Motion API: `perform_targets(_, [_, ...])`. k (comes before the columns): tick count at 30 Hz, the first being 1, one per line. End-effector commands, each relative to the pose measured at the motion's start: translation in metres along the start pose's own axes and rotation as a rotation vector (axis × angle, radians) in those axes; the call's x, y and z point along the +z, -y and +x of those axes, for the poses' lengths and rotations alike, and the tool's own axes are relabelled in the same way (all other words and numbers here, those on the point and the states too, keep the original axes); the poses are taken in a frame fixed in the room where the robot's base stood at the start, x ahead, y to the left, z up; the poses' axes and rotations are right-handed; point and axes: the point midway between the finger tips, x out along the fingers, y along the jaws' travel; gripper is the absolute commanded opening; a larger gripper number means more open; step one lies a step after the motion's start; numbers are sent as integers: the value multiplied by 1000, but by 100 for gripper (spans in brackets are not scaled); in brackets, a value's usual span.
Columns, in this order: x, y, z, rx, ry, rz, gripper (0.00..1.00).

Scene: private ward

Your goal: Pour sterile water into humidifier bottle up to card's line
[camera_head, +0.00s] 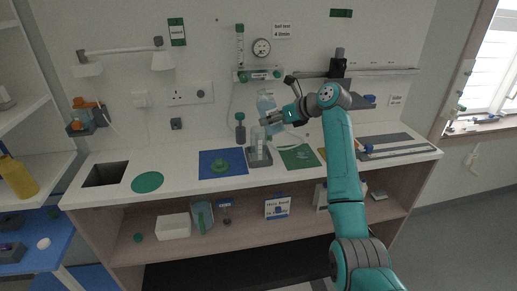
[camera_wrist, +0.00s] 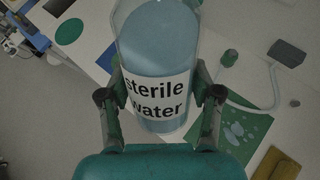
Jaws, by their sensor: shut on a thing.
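My gripper (camera_head: 274,118) is shut on the clear sterile water bottle (camera_head: 266,101), with one finger on each side. In the wrist view my gripper (camera_wrist: 160,95) grips around the white label reading "sterile water" on the bottle (camera_wrist: 160,42), which holds bluish liquid. The bottle looks slightly tilted above the counter. Below it, a clear humidifier bottle (camera_head: 258,137) stands in a grey holder (camera_head: 260,158). The held bottle hides it in the wrist view. I cannot make out its level or any stream. A green cap (camera_head: 221,166) lies on the blue mat (camera_head: 209,159). No card's line is readable.
A green mat with drop pictures (camera_head: 300,155) lies right of the holder. A flowmeter (camera_head: 240,45) and gauge (camera_head: 261,47) are on the wall behind. A green disc (camera_head: 147,182) lies beside a dark counter opening (camera_head: 104,174). Rails (camera_head: 395,149) occupy the right end.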

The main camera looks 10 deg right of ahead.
Motion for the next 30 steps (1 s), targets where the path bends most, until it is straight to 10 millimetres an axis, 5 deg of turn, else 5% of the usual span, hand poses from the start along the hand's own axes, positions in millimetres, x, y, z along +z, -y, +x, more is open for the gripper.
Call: perform_targets(30, [-5,-1,-5,0,-102,20,0])
